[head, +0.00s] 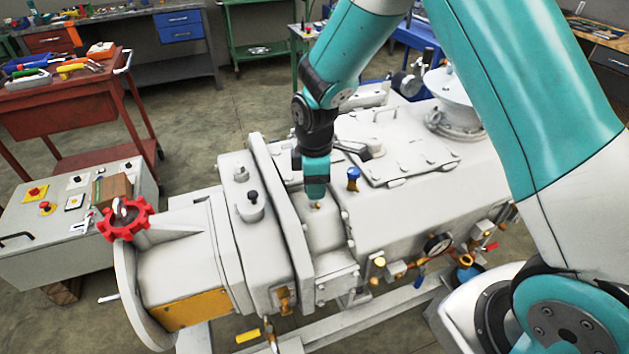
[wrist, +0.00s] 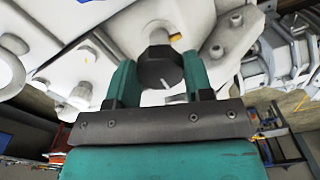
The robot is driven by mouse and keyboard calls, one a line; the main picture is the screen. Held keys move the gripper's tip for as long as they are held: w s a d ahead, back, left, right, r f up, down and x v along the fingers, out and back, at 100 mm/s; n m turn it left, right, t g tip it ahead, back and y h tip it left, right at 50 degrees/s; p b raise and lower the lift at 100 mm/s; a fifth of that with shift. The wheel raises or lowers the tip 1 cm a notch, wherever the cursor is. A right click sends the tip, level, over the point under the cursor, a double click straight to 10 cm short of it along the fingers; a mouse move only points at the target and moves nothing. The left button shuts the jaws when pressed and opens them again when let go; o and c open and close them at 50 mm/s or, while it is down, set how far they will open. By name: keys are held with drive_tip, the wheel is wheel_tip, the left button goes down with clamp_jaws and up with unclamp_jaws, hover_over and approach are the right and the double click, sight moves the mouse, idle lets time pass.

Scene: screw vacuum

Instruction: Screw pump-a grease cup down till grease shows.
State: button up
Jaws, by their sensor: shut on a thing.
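My gripper (head: 316,188) points down onto the top of the pale grey pump (head: 405,150). In the wrist view its two teal fingers (wrist: 160,72) are shut on a dark many-sided cap (wrist: 158,62), which I take for the grease cup. The cap has a white mark on its face near the lower edge. A short tan or brass stem (wrist: 175,37) shows behind the cap. In the head view the fingers hide the cap, and only a small brass bit (head: 316,205) shows below them. I cannot tell whether any grease shows.
A blue-capped fitting (head: 353,178) stands close right of my gripper. A dark knob (head: 253,195) and a red handwheel (head: 125,218) are to the left. A gauge (head: 437,243) and valves line the pump's front side. A red tool cart (head: 70,110) stands behind left.

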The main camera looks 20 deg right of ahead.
drive_tip(key=shift+m, duration=0.5)
drive_tip(key=m, duration=0.4)
drive_tip(key=shift+m+p, duration=0.3)
drive_tip(key=shift+m, duration=0.1)
drive_tip(key=m, duration=0.6)
drive_tip(key=o, duration=0.9)
drive_tip(key=shift+o, duration=0.2)
wheel_tip(320, 180, up, 18)
drive_tip(key=shift+f+b, duration=0.25)
drive_tip(key=shift+b, duration=0.2)
